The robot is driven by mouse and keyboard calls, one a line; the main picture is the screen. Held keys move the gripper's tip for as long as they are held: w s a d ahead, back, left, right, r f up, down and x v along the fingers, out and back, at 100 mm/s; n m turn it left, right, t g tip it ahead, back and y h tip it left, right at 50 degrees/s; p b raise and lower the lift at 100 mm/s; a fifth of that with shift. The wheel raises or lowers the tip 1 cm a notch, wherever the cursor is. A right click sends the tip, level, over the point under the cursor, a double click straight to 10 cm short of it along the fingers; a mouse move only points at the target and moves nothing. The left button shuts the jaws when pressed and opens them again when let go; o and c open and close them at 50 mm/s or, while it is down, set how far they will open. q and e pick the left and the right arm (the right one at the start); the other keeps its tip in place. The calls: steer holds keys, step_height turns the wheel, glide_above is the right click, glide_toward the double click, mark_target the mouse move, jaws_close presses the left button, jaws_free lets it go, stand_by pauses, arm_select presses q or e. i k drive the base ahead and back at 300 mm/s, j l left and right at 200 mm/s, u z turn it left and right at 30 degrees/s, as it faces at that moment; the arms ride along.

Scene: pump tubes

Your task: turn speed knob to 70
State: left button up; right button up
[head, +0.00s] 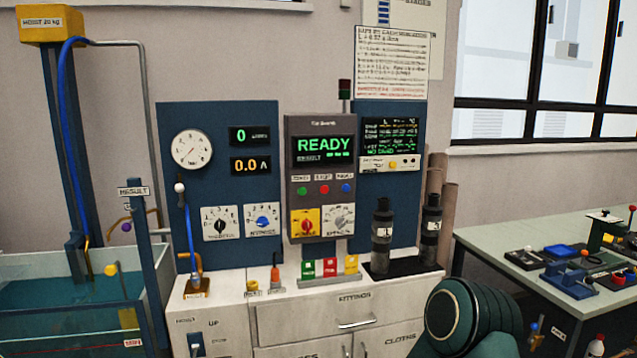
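A grey control box (320,160) hangs in the middle of the blue panel and its screen reads READY. A row of green, red and blue buttons is above both. Neither of my grippers is in view, and nothing covers the knob.
Two more dials, one with a black knob (220,223) and one with a blue knob (263,222), are further left. Two dark cylinders (382,235) stand on the white cabinet (300,314). A green ribbed round body (455,315) rises at the front. A water tank (70,290) is left.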

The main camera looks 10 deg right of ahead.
mark_target(340, 222)
steer(key=i+l, duration=0.15)
steer(key=i, duration=0.15)
steer(key=i+l, duration=0.15)
steer(key=i, duration=0.15)
steer(key=i+l+z, duration=0.1)
steer(key=z, duration=0.4)
steer(key=i+j+z, duration=0.1)
steer(key=i+z, duration=0.25)
steer(key=z, duration=0.15)
